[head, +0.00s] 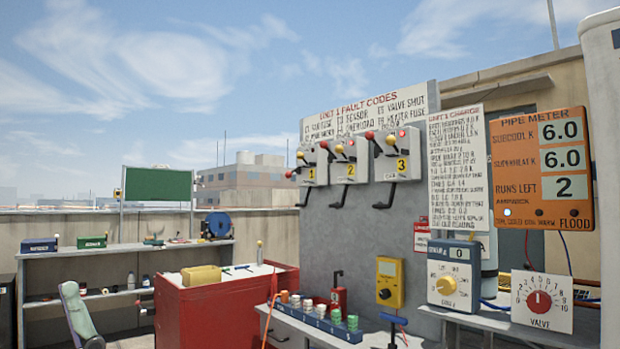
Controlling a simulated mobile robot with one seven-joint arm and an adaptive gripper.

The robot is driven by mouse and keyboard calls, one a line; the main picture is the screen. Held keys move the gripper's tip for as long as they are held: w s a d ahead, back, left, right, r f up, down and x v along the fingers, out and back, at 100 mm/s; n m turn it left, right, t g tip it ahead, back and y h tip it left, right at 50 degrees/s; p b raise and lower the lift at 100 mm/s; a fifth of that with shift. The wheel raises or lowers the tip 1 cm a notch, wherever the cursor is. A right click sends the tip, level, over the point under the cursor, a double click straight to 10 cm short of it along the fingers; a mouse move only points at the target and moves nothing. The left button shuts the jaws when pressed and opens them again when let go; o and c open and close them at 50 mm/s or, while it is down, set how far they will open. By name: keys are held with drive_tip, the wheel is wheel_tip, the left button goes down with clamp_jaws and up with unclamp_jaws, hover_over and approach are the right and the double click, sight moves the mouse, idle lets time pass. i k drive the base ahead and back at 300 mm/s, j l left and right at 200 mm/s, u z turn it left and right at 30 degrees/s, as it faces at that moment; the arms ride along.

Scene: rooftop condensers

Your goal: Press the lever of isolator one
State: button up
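Isolator one is the grey box marked 1 (312,168), leftmost of three on a grey upright panel (330,235). A red ball (289,174) sticks out at its left, low beside the box, and a yellow ball (300,155) sits near its top. A black bent handle (304,198) hangs below it. Which of these is the lever named in the task, I cannot tell for certain. Boxes two (345,165) and three (399,160) have their red balls higher, at their upper left. My gripper is not in view.
A fault-code board tops the panel. A red cabinet (215,315) stands to the left. A dial box (453,279), valve dial (541,301) and orange pipe meter (541,172) are at right.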

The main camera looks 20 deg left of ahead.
sight(289, 174)
drive_tip(key=u, duration=0.85)
drive_tip(key=i+u, duration=0.15)
drive_tip(key=i, duration=1)
drive_tip(key=i+l+u, duration=0.1)
drive_tip(key=i, duration=1.1)
